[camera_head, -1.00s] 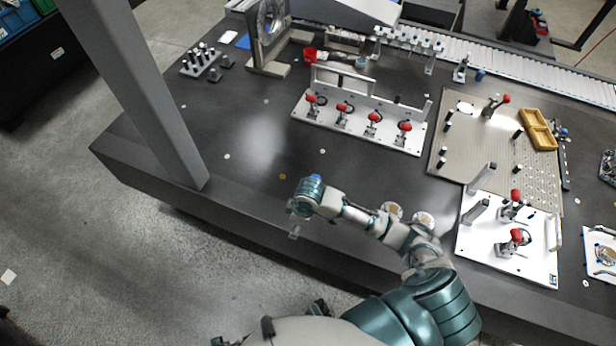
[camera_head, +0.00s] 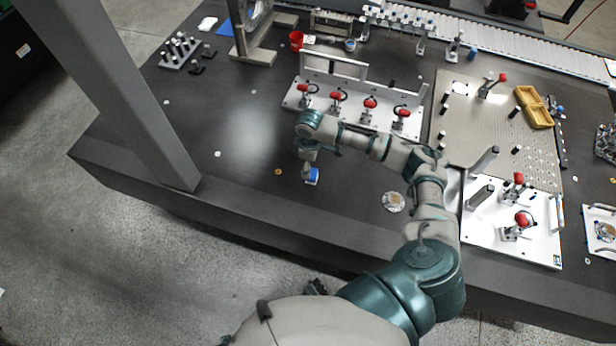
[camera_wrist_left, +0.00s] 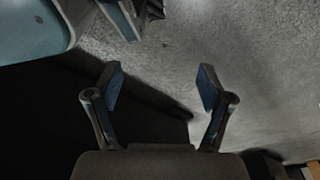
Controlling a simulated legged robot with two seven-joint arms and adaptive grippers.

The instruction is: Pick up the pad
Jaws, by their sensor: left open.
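A flat blue sheet (camera_head: 225,29) lies at the back left of the table, beside a small white piece (camera_head: 207,23); I cannot tell which, if either, is the pad. My right gripper (camera_head: 311,176) points down over the table in front of the long white fixture, far from the blue sheet. It is small, and its fingers are unclear. My left gripper (camera_wrist_left: 160,88) is open and empty in the left wrist view, with grey floor beyond its blue-faced fingers. It does not show in the head view.
A white fixture with red-handled clamps (camera_head: 383,115) stands behind my right forearm. A grey post (camera_head: 115,90) rises at the left. A round disc (camera_head: 393,202) lies near the front edge. A perforated plate (camera_head: 475,125) is at the right. The table's left part is mostly clear.

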